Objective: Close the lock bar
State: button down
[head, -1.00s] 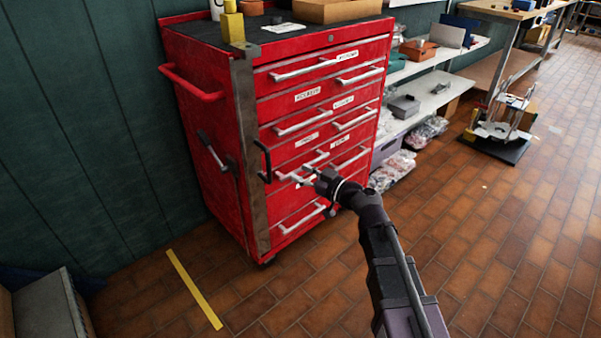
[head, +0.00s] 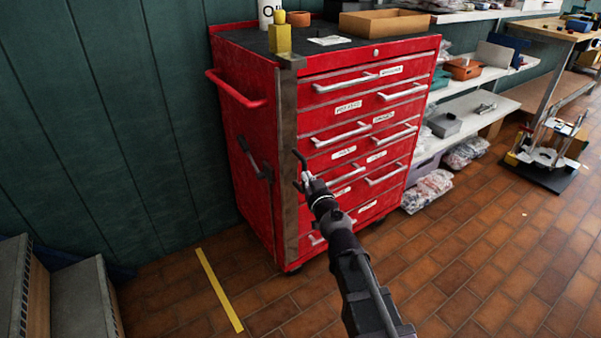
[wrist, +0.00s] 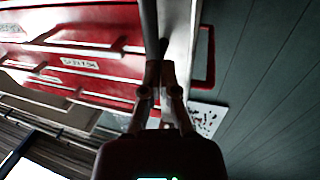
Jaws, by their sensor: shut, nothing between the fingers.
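The lock bar (head: 288,170) is a tall grey-brown metal strip standing upright along the front left corner of the red tool cabinet (head: 258,120). The drawer fronts beside it are uncovered. A black handle (head: 299,160) stands out from the bar. My gripper (head: 306,180) is shut and empty, at the lower part of this handle. In the wrist view the closed fingertips (wrist: 160,68) meet the dark handle (wrist: 149,28), with the pale bar (wrist: 184,50) just to its right. I cannot tell whether they touch the handle.
A dark lever (head: 255,160) and a red push rail (head: 236,90) stick out from the cabinet's left side. Drawer pulls (head: 340,135) project from the front. Shelves (head: 470,110) stand to the right. Brick floor (head: 450,270) in front is open.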

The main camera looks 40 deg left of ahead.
aim_at(305, 168)
jog(key=s+d+m+t+h, duration=0.1)
jog(key=s+m+t+h, duration=0.7)
jog(key=s, duration=0.5)
jog(key=shift+s+d+r+m+t+h, duration=0.15)
jog(key=shift+d+m+t+h, duration=0.2)
jog(key=shift+h, duration=0.75)
jog(key=shift+a, duration=0.1)
jog(key=x, duration=1.3)
jog(key=shift+w+a, duration=0.1)
jog(key=shift+w, duration=0.4)
jog(key=shift+x, duration=0.85)
jog(key=shift+r, duration=0.1)
